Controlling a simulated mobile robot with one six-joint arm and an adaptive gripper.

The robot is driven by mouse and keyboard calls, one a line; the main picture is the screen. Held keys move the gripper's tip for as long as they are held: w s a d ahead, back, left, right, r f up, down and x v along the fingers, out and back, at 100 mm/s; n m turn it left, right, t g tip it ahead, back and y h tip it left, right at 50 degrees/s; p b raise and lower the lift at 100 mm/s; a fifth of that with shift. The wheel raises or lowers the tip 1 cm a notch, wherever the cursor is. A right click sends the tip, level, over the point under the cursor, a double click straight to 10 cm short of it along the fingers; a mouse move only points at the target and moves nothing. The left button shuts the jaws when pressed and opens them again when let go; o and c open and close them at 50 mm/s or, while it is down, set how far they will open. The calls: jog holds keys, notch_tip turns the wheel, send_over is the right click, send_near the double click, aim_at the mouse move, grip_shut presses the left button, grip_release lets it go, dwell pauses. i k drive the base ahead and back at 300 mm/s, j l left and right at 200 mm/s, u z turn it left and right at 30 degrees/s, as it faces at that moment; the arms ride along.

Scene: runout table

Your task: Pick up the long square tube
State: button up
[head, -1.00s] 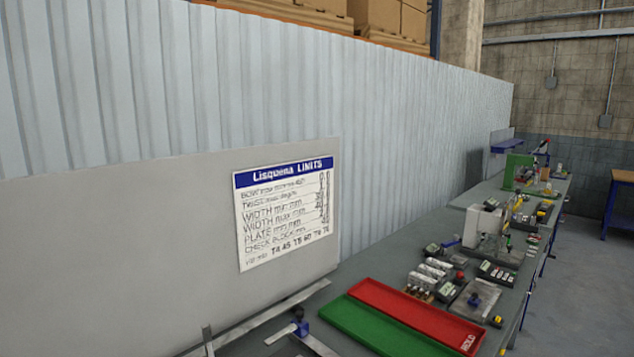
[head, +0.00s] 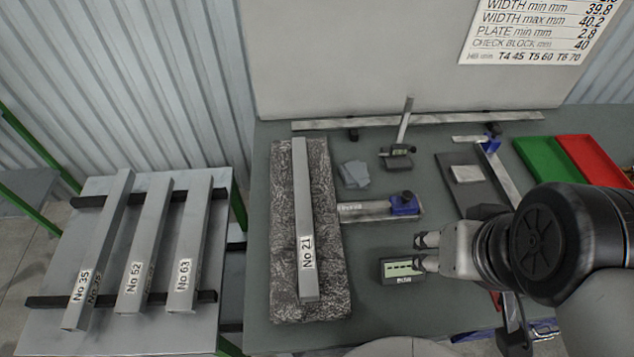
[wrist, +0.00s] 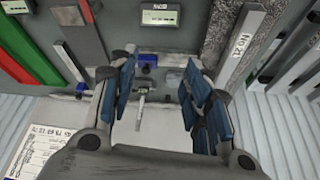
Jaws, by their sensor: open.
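A long grey square tube labelled No 21 (head: 302,205) lies lengthwise on a dark fuzzy mat (head: 329,290) on the bench in the head view. It also shows at the upper right of the wrist view (wrist: 247,32). Three more grey square tubes, No 35 (head: 103,240), No 62 (head: 149,235) and No 63 (head: 197,235), lie side by side on a stand at the left. My gripper (head: 425,252) is open and empty, right of tube No 21 and apart from it. Its spread fingers also show in the wrist view (wrist: 157,72).
Around my gripper are a digital readout (head: 395,270), a square with a blue block (head: 375,210), grey plates (head: 354,174) and an upright gauge (head: 400,150). Green (head: 549,155) and red (head: 595,160) trays lie at the right. A gap separates stand and bench.

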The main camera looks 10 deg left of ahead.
aim_at(306, 244)
jog(key=j+u, duration=0.2)
jog(key=u, duration=0.3)
jog(key=j+u, duration=0.25)
jog(key=u, duration=0.25)
jog(key=j+u, duration=0.25)
jog(key=u, duration=0.25)
